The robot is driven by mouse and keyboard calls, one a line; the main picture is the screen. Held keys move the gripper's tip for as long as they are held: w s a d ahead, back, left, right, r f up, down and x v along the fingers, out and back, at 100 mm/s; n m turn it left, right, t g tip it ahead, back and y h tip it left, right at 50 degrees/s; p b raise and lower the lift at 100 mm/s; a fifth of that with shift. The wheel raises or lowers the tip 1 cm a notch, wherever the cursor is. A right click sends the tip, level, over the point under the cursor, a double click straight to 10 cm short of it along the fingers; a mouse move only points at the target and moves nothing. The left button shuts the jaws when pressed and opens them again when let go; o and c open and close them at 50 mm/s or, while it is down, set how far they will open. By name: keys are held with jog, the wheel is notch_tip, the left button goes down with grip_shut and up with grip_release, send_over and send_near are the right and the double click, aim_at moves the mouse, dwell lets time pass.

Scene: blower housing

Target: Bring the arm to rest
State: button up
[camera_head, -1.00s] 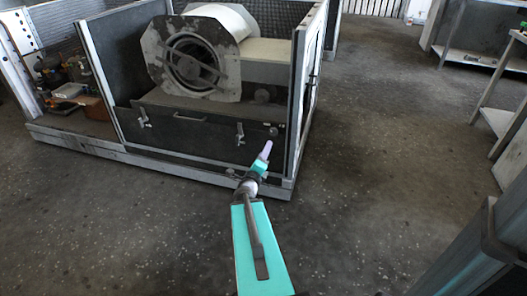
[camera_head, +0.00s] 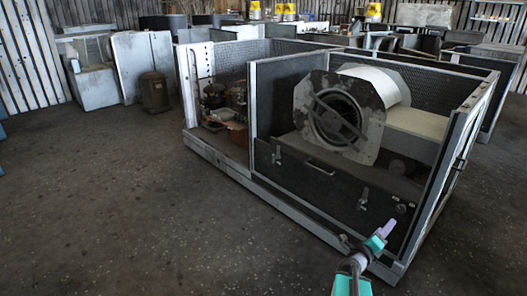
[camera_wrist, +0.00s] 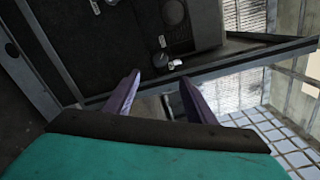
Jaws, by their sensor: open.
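My gripper (camera_head: 384,232) shows at the lower right of the head view, in front of the right end of the blower housing (camera_head: 318,185). In the wrist view its two purple fingers (camera_wrist: 155,98) stand apart with nothing between them. Beyond the fingertips is the dark front panel (camera_wrist: 120,50) of the housing, with a round knob (camera_wrist: 161,60) close past them. I cannot tell the exact gap to the panel; no contact shows. My teal arm (camera_head: 352,280) reaches up from the bottom edge.
The blower (camera_head: 340,112) sits inside the metal-framed housing, with latches (camera_head: 364,198) on its front panel. Small machine parts (camera_head: 222,100) lie in the left bay. Open floor (camera_head: 130,220) lies to the left and front. A dark canister (camera_head: 153,92) and cabinets (camera_head: 143,62) stand behind.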

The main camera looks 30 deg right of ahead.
jog(key=w+a+r+n+t+y+p, duration=0.2)
jog(key=w+a+n+t+y+p, duration=0.15)
jog(key=w+a+p, duration=0.65)
jog(key=w+a+r+n+t+y+p, duration=0.1)
jog(key=w+a+n+t+y+p, duration=0.25)
jog(key=w+a, duration=0.75)
jog(key=s+a+f+n+g+y+p, duration=0.1)
jog(key=a+f+n+y+p, duration=0.2)
jog(key=a, duration=0.5)
jog(key=a+f+n+y+p, duration=0.15)
jog(key=a+n, duration=0.25)
jog(key=a, duration=0.5)
jog(key=s+a+f+n+g+y+p, duration=0.1)
jog(key=a+f+n+y+p, duration=0.2)
jog(key=a, duration=0.5)
jog(key=s+a+f+n+g+y+p, duration=0.2)
jog(key=s+a+f+n+g, duration=0.1)
jog(key=s+a+n, duration=0.3)
jog(key=s+a+f+n+g+y+p, duration=0.2)
jog(key=s+a+f+n+g, duration=0.15)
jog(key=s+a, duration=0.35)
jog(key=s+d+r+n+g+h, duration=0.1)
jog(key=s+n+g, duration=0.8)
jog(key=s, duration=1.2)
jog(key=shift+d+r+n, duration=0.15)
jog(key=shift+d+n, duration=0.35)
jog(key=shift+n, duration=0.55)
jog(key=shift+w+g, duration=0.1)
jog(key=shift+g, duration=0.15)
